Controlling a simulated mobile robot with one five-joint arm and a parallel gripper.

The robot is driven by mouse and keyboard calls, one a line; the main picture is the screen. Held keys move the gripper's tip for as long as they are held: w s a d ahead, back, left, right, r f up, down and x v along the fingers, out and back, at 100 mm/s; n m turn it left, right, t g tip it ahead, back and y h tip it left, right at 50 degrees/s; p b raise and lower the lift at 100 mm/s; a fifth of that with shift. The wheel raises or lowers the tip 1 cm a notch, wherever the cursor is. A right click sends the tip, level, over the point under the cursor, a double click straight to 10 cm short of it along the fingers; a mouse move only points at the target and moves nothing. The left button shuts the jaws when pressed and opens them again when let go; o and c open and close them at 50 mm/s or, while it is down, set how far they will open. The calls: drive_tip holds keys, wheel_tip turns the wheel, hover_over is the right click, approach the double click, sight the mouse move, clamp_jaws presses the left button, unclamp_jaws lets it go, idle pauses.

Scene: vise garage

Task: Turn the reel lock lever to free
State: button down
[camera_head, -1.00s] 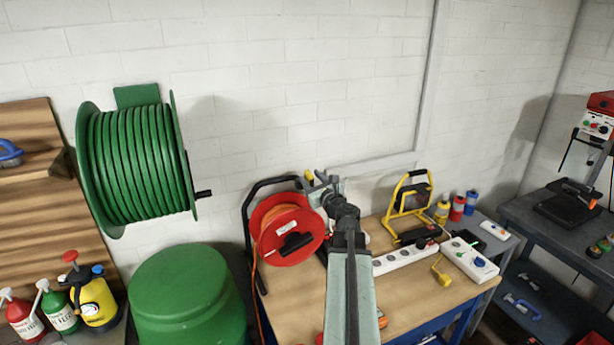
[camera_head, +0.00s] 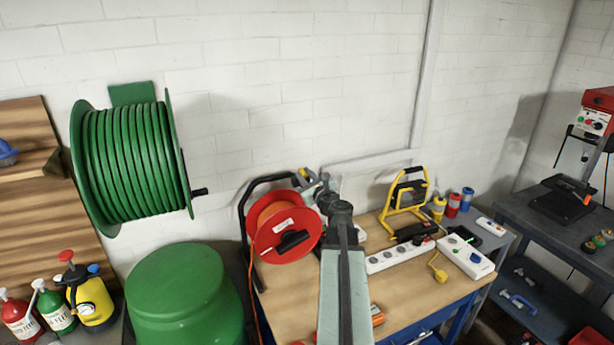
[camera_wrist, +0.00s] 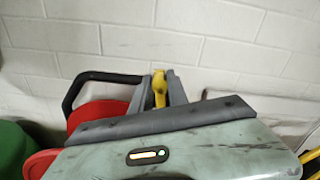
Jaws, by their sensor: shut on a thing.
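The red cable reel (camera_head: 270,245) stands on its black frame on the wooden workbench (camera_head: 290,305), left of my forearm. The yellow lever (camera_wrist: 160,88) shows at the top of the reel's frame, between my two grey fingers, in the wrist view. My gripper (camera_wrist: 165,85) is shut on this lever. In the head view my gripper (camera_head: 308,178) is small, at the reel's upper right, with a bit of yellow at its tip. My own wrist hides the lever's base, and its exact angle is hard to tell.
A white power strip (camera_head: 388,259), a yellow work lamp (camera_head: 406,205) and a white socket block (camera_head: 465,257) are on the bench to the right. A green barrel (camera_head: 180,295) stands left of it. A green hose reel (camera_head: 130,158) hangs on the wall.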

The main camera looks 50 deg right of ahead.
drive_tip(key=a+n, duration=0.1)
drive_tip(key=n, duration=0.2)
drive_tip(key=a+f+n+b, duration=0.1)
drive_tip(key=n, duration=0.2)
drive_tip(key=w+a+f+n+b, duration=0.1)
drive_tip(key=n, duration=0.2)
drive_tip(key=shift+w+f, duration=0.1)
drive_tip(key=shift+f, duration=0.05)
drive_tip(key=shift+w+a+f+n+b, duration=0.1)
drive_tip(key=shift+f+n+b, duration=0.15)
drive_tip(key=shift+n, duration=0.6)
drive_tip(key=shift+a+f+n+b, duration=0.1)
drive_tip(key=shift+f+n+b, duration=0.15)
drive_tip(key=shift+n, duration=0.6)
drive_tip(key=c, duration=1.3)
unclamp_jaws()
